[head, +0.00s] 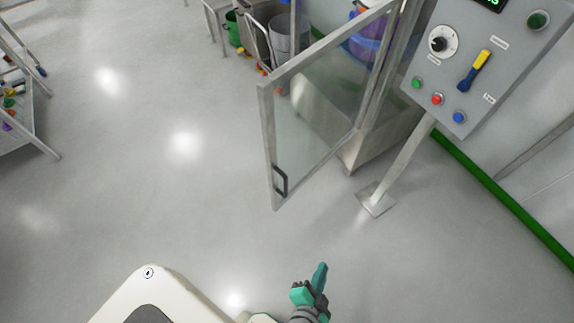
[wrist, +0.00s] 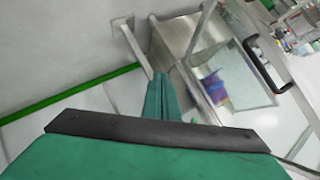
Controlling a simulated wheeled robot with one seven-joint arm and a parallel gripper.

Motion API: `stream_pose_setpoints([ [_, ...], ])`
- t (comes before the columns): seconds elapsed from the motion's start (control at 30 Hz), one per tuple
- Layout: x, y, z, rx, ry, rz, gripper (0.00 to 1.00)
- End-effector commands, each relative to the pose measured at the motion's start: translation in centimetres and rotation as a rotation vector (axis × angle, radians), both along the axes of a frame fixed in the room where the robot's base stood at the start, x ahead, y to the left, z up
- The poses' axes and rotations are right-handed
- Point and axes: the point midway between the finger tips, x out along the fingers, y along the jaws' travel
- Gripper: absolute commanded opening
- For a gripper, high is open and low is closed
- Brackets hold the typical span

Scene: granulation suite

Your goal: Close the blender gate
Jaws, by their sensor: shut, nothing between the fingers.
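The blender gate (head: 267,130) is a clear pane in a grey metal frame. In the head view it stands swung out from the blender enclosure, over the floor. Its dark handle (head: 280,181) is low on the free edge; the handle also shows at the right of the wrist view (wrist: 263,66). My gripper (head: 321,267), with green fingers, is at the bottom of the head view, below and to the right of the handle and apart from the gate. In the wrist view its fingers (wrist: 160,80) are together and empty.
A grey control panel (head: 470,95) with buttons and a yellow-blue switch stands on a slanted post (head: 405,160) right of the gate. A green strip (head: 490,190) edges the right wall. A shelf cart (head: 35,125) is far left. The floor left of the gate is clear.

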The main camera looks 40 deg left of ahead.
Motion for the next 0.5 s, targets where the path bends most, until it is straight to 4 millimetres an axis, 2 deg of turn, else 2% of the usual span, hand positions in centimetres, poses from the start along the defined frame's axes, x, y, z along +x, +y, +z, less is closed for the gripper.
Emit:
stream_pose_setpoints([
  [0.03, 1.8, 0.9, -0.6, 0.078, 0.021, 0.012, 0.00],
  [0.13, 4.5, 3.1, -1.3, 0.241, 0.074, 0.054, 0.00],
  [0.27, 7.9, 6.0, -0.6, 0.444, 0.130, 0.143, 0.00],
  [0.37, 10.2, 8.0, 1.3, 0.586, 0.162, 0.240, 0.00],
  [0.5, 12.7, 10.0, 5.4, 0.755, 0.192, 0.413, 0.00],
])
